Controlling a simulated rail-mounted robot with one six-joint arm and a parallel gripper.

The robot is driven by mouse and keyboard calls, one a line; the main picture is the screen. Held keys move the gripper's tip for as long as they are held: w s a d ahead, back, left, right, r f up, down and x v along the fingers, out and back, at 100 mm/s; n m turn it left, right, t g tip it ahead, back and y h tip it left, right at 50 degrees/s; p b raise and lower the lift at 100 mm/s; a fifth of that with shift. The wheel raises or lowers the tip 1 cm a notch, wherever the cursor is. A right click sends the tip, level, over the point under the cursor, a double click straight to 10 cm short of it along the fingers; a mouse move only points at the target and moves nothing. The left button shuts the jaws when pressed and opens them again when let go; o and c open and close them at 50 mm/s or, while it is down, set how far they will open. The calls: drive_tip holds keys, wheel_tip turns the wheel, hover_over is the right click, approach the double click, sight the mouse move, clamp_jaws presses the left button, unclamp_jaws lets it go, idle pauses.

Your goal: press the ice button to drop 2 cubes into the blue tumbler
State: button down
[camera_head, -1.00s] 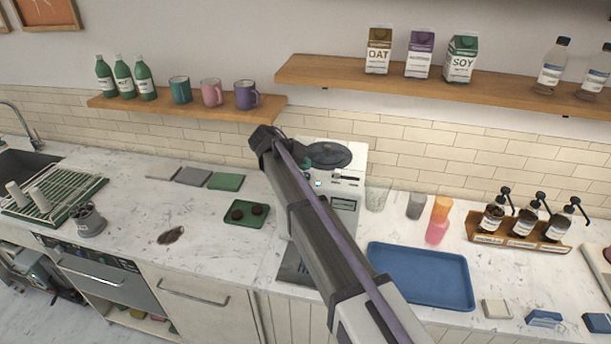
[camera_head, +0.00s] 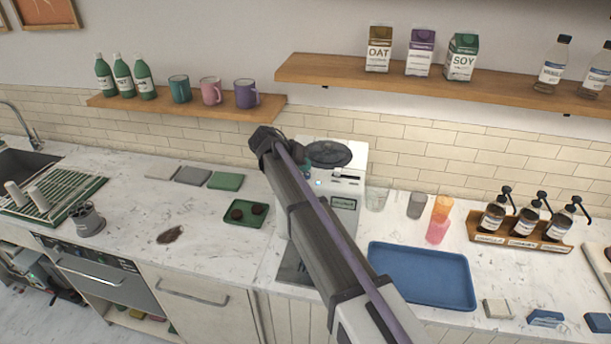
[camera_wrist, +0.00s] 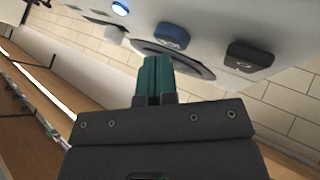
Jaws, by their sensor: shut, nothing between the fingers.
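The white ice machine (camera_head: 345,183) stands against the tiled wall, partly hidden behind my arm. In the wrist view its face carries a blue button (camera_wrist: 173,35), a dark button (camera_wrist: 248,57) and a round lit light (camera_wrist: 120,8). My gripper (camera_wrist: 157,62) is shut and empty, its teal fingertips close to the blue button. I cannot tell whether they touch it. In the head view my gripper (camera_head: 301,157) is at the machine's upper front, mostly hidden by the arm. I see no blue tumbler; the area below the machine's front is partly covered by my arm.
Clear (camera_head: 377,198), grey (camera_head: 416,205), orange (camera_head: 442,207) and pink (camera_head: 437,231) tumblers stand right of the machine. A blue tray (camera_head: 425,275) lies in front of them. Syrup bottles stand in a wooden rack (camera_head: 520,242). A green tray (camera_head: 246,213) sits left of my arm.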

sight(304, 173)
drive_tip(key=shift+f+b, duration=0.55)
idle(0.4)
drive_tip(key=shift+r, duration=0.15)
drive_tip(key=shift+r+p, duration=0.8)
drive_tip(key=shift+p, duration=0.15)
drive_tip(key=shift+r, duration=0.1)
wheel_tip(304, 173, up, 5)
drive_tip(key=p, duration=0.5)
idle(2.2)
